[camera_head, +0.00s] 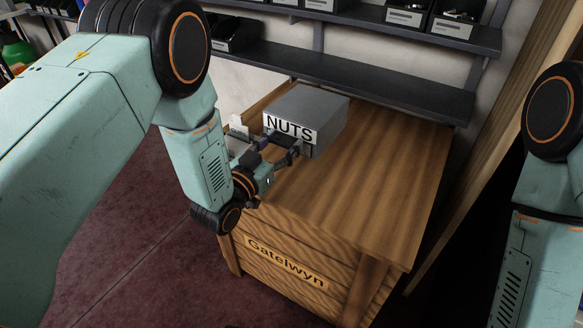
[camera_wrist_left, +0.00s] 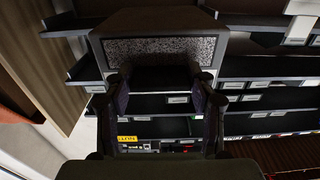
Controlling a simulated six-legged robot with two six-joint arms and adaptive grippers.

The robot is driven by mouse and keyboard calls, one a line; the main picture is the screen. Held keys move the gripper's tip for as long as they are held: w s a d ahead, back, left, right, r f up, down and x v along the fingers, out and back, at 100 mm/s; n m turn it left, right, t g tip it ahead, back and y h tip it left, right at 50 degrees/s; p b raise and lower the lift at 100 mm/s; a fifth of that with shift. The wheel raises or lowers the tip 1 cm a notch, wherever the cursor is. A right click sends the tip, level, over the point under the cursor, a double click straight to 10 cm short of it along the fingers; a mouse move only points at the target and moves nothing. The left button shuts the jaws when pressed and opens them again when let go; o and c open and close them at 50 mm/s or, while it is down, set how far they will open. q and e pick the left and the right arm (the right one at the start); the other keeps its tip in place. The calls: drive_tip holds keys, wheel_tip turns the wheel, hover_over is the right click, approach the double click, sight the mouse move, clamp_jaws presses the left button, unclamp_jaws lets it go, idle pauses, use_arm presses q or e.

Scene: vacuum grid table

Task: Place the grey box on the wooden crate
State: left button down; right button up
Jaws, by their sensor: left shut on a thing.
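The grey box (camera_head: 318,111) has a white label reading "NUTS" and is at the far left part of the wooden crate's top. I cannot tell whether it rests on the crate or hangs just above it. The wooden crate (camera_head: 375,185) has a "Gatelwyn" plate on its front. My left gripper (camera_head: 288,150) is at the box's front, shut on it. In the left wrist view the box (camera_wrist_left: 158,22) fills the top middle, between and beyond the fingers of the left gripper (camera_wrist_left: 165,80). My right gripper is out of view; only part of my right arm shows at the right edge.
A dark shelf (camera_head: 380,80) runs along the wall just behind the crate, with several black labelled bins (camera_head: 407,14) on the shelf above. A wooden post (camera_head: 500,120) stands to the crate's right. The crate's right and front top is clear.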

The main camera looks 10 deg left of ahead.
use_arm(q)
drive_tip(key=shift+w+f, duration=0.1)
drive_tip(key=shift+f, duration=0.65)
drive_tip(key=shift+f+b, duration=0.5)
drive_tip(key=shift+f, duration=0.15)
wheel_tip(320, 180, down, 3)
drive_tip(key=shift+f+b, duration=0.1)
drive_tip(key=shift+b, duration=0.6)
drive_tip(key=shift+c, duration=2.2)
unclamp_jaws()
drive_tip(key=shift+s, duration=0.2)
drive_tip(key=p+v, duration=0.3)
drive_tip(key=v, duration=0.9)
